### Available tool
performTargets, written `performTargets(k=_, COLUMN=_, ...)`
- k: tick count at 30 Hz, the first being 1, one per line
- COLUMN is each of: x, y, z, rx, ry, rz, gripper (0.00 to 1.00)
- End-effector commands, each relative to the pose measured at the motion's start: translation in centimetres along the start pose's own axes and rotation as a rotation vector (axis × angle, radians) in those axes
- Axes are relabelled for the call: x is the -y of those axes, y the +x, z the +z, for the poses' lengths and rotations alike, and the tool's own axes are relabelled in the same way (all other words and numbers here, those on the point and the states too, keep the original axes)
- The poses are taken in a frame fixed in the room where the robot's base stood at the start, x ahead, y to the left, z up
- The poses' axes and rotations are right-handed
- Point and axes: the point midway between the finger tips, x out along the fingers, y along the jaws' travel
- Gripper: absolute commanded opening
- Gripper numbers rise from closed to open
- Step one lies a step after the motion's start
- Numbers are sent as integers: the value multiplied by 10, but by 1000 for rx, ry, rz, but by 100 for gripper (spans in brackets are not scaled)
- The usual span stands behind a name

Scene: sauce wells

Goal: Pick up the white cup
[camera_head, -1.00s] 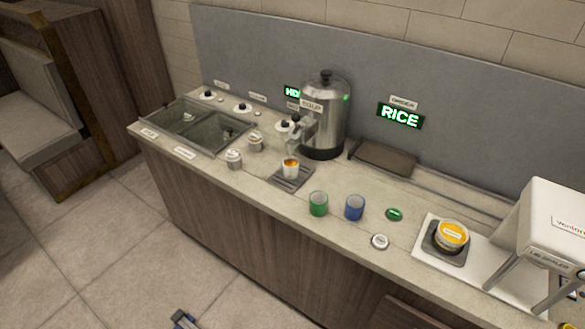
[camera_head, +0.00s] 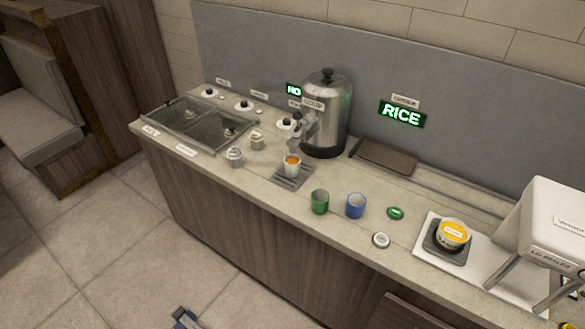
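A white cup (camera_head: 292,166) with orange contents stands upright on the dark drip grate (camera_head: 290,180) below the tap of the steel soup urn (camera_head: 325,115). A small blue and dark part (camera_head: 184,318) at the bottom edge, low over the floor, may belong to my arm. My gripper's fingers cannot be made out, and nothing touches the cup.
A green cup (camera_head: 320,202) and a blue cup (camera_head: 356,206) stand right of the grate. A green lid (camera_head: 396,213) and a white lid (camera_head: 381,240) lie nearby. Sunken wells (camera_head: 190,121) are at the left, and a lid sealer (camera_head: 548,240) is at the right.

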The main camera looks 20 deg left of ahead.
Motion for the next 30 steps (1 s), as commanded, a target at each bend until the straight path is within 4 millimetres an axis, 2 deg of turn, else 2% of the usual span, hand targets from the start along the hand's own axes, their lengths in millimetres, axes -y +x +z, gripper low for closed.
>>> performTargets(k=13, x=0, y=0, z=0, rx=0, ry=0, rz=0, gripper=0)
performTargets(k=14, x=0, y=0, z=0, rx=0, ry=0, rz=0, gripper=4)
performTargets(k=15, x=0, y=0, z=0, rx=0, ry=0, rz=0, gripper=18)
performTargets(k=17, x=0, y=0, z=0, rx=0, ry=0, rz=0, gripper=39)
performTargets(k=21, x=0, y=0, z=0, rx=0, ry=0, rz=0, gripper=89)
performTargets(k=30, x=0, y=0, z=0, rx=0, ry=0, rz=0, gripper=90)
